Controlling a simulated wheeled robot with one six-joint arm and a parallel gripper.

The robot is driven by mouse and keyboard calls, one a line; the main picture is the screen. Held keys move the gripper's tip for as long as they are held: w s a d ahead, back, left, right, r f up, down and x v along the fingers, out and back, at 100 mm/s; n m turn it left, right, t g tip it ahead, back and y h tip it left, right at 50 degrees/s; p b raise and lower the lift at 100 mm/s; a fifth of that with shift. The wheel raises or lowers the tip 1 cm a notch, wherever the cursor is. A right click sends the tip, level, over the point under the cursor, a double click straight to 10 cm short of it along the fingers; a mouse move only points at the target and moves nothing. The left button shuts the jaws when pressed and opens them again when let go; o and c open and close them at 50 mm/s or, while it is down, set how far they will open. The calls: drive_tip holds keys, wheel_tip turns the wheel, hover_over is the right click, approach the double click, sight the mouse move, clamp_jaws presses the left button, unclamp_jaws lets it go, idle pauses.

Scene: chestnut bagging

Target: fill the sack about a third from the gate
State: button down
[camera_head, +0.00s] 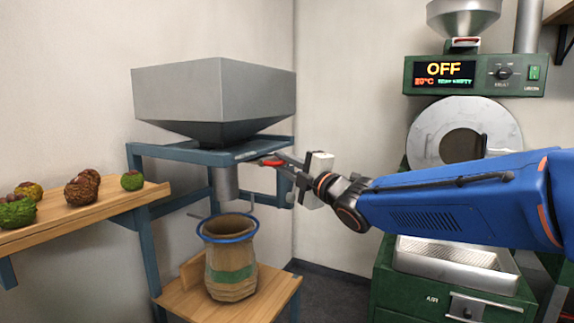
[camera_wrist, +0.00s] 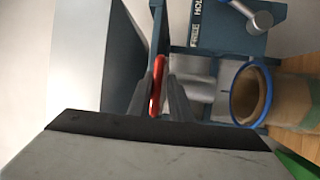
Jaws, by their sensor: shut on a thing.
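A tan sack (camera_head: 230,272) with a green band stands upright, its mouth held open by a blue ring (camera_head: 228,228). It is under the spout (camera_head: 224,182) of a grey hopper (camera_head: 215,95). My gripper (camera_head: 277,162) is shut on a red gate handle (camera_head: 271,163) at the spout's right side. In the wrist view the red handle (camera_wrist: 158,86) sits between the two dark fingers. The sack (camera_wrist: 290,100) shows at the right there. Its mouth looks dark inside; I cannot tell how full it is. No chestnuts are seen falling.
A blue frame (camera_head: 150,245) carries the hopper, with a wooden shelf (camera_head: 275,290) under the sack. Chestnut burrs (camera_head: 82,187) lie on a board (camera_head: 110,202) at the left. A green roaster (camera_head: 440,280) showing OFF stands at the right.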

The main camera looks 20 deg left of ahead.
drive_tip(key=c, duration=1.8)
unclamp_jaws()
drive_tip(key=shift+r, duration=0.5)
drive_tip(key=shift+f, duration=0.1)
drive_tip(key=shift+f, duration=0.15)
drive_tip(key=v, duration=1.7)
drive_tip(key=shift+s+d+f, duration=0.1)
drive_tip(key=shift+s+f, duration=0.05)
drive_tip(key=shift+s, duration=0.05)
